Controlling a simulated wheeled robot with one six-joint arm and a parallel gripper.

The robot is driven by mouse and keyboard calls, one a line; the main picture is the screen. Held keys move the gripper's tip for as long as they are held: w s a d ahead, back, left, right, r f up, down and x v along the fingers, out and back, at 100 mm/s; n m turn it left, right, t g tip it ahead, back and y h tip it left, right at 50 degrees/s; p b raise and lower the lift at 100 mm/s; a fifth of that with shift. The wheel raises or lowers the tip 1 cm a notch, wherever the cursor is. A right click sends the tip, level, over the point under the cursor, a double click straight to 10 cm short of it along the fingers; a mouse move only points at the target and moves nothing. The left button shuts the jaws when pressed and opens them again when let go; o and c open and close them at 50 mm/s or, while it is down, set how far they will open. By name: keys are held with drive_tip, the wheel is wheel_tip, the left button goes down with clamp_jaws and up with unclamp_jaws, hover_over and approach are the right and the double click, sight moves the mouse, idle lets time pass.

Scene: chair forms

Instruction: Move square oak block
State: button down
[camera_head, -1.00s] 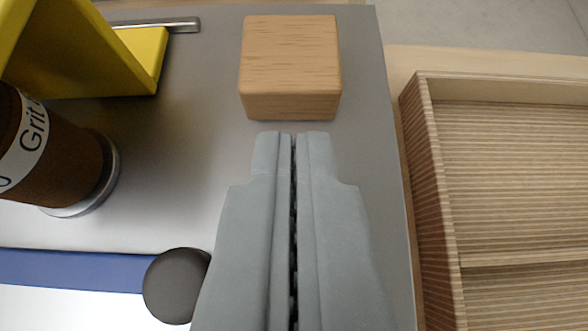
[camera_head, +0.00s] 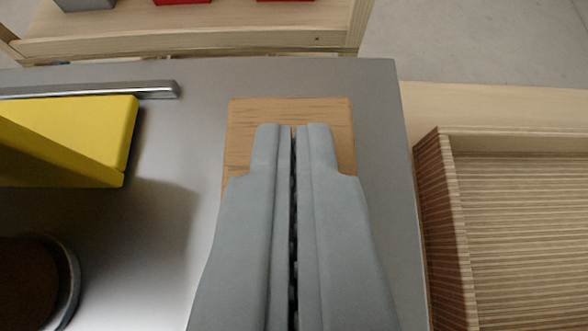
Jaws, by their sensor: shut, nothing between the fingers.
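The square oak block (camera_head: 240,133) sits on the grey metal tabletop (camera_head: 300,80), near its right edge. It is light brown with dark grain. My gripper (camera_head: 293,127) is shut and empty. Its fingers lie over the block in the picture and hide its middle and near part. I cannot tell whether the fingers touch the block or are above it.
A yellow angled piece (camera_head: 85,135) and a metal bar (camera_head: 150,89) lie at the left. A dark brown cylinder (camera_head: 25,285) is at lower left. A striped wooden tray (camera_head: 440,220) stands to the right. Wooden furniture (camera_head: 190,40) with red items is behind.

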drive_tip(key=shift+s+f, duration=0.15)
drive_tip(key=shift+f, duration=0.25)
drive_tip(key=s, duration=0.7)
drive_tip(key=shift+s+f, duration=0.15)
drive_tip(key=shift+s, duration=0.05)
drive_tip(key=shift+r, duration=0.8)
drive_tip(key=shift+w, duration=0.1)
drive_tip(key=s, duration=1.2)
drive_tip(key=shift+s+r, duration=0.1)
drive_tip(key=shift+r, duration=0.15)
